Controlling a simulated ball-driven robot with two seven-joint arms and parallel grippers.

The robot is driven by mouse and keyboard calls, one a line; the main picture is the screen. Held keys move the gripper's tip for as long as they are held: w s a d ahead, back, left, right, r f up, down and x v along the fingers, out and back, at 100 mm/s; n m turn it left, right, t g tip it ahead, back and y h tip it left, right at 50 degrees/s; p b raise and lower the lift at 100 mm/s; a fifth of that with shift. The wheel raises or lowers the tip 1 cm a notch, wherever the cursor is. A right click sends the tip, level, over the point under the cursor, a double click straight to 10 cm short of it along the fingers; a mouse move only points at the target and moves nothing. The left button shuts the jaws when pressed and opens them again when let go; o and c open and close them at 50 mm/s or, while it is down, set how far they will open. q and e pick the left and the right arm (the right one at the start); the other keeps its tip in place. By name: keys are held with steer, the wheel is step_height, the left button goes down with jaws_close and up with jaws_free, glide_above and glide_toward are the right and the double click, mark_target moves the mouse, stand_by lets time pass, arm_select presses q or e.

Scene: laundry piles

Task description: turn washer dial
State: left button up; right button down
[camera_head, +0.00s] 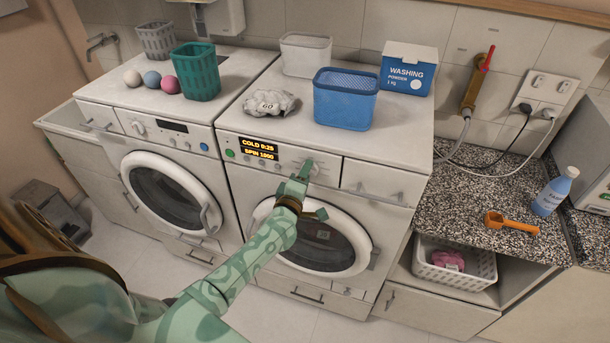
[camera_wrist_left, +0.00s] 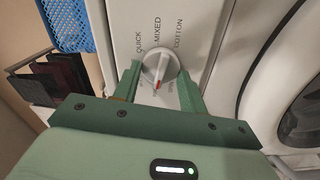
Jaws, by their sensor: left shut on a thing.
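The washer (camera_head: 318,215) with the lit display (camera_head: 258,149) stands in the middle of the head view, its round door shut. The display reads "COLD 0:25" and a spin line. My left gripper (camera_head: 303,171) is at its control panel, shut on the white dial. In the left wrist view the dial (camera_wrist_left: 160,64) sits between the two green fingers of this gripper (camera_wrist_left: 160,88). Its red mark points toward the gripper's palm. The words QUICK, MIXED and COTTON stand around its far side; other labels are partly hidden by the fingers. My right gripper is not in view.
A second front-loader (camera_head: 165,190) stands to the left. On the tops are a blue basket (camera_head: 345,101), a washing powder box (camera_head: 408,70), a grey cloth (camera_head: 270,103) and a green basket (camera_head: 196,75). The speckled counter (camera_head: 490,190) holds an orange scoop (camera_head: 510,222) and a blue bottle (camera_head: 553,194).

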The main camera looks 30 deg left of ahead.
arm_select(q)
steer(key=o, duration=0.9)
steer(key=shift+o, duration=0.2)
steer(key=v, duration=1.6)
steer(key=shift+s+p, duration=0.2)
steer(key=shift+p, duration=0.25)
steer(key=shift+a+f, duration=0.1)
